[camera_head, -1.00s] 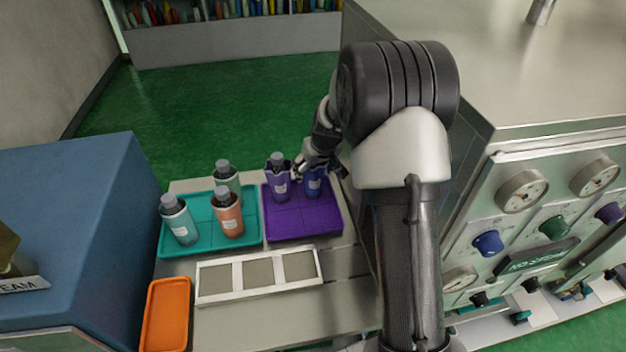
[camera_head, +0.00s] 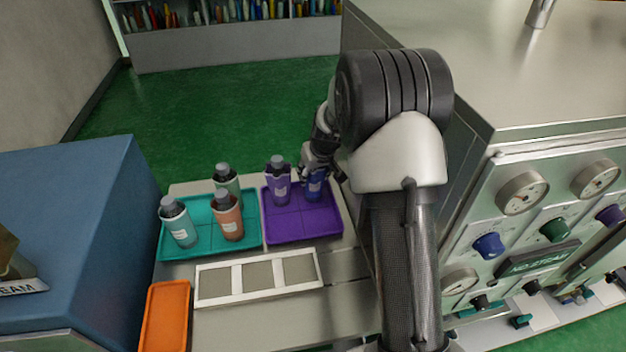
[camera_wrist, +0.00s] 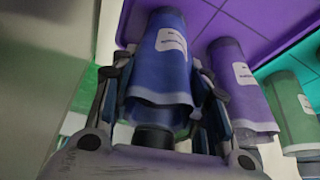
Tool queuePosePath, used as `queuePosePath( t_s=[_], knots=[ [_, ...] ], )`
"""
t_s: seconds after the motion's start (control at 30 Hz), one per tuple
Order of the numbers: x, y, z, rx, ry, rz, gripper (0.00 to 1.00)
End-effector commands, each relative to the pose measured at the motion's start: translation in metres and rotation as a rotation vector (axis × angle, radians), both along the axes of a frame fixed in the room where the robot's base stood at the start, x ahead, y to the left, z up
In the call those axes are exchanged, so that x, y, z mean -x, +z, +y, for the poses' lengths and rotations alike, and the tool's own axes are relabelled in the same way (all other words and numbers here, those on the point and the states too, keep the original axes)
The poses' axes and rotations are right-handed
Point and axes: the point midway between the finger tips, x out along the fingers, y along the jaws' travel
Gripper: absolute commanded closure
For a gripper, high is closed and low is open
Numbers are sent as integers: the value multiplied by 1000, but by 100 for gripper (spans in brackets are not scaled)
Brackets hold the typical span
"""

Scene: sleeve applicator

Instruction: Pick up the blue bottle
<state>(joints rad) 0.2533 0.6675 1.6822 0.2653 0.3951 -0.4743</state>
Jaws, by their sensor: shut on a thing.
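The blue bottle (camera_head: 314,187) stands at the back right of the purple tray (camera_head: 303,228), partly hidden by my gripper (camera_head: 322,172) in the head view. In the wrist view the blue bottle (camera_wrist: 162,65) lies between the two fingers of my gripper (camera_wrist: 165,105), which is shut on it. Its white label and dark cap show there. The bottle appears still in or just over the tray; I cannot tell whether its base touches.
A purple bottle (camera_head: 278,183) stands close to the left in the same tray. A teal tray (camera_head: 208,247) holds several bottles. A white three-part frame (camera_head: 258,300) and an orange tray (camera_head: 165,315) lie in front. A steel cabinet with gauges (camera_head: 522,193) stands at right.

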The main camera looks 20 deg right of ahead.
Motion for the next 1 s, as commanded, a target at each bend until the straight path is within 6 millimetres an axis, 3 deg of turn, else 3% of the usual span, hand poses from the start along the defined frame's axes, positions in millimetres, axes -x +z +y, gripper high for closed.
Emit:
queuePosePath(
  t_s=[0.2,0.43,0.57,0.67,1.0],
  knots=[
    [-1,1,0,0,0,-2,91],
    [-1,2,0,1,0,-2,91],
    [-1,15,0,1,1,-4,91],
    [-2,36,-1,3,1,-7,91],
    [-2,133,-1,2,0,-7,91]
  ],
)
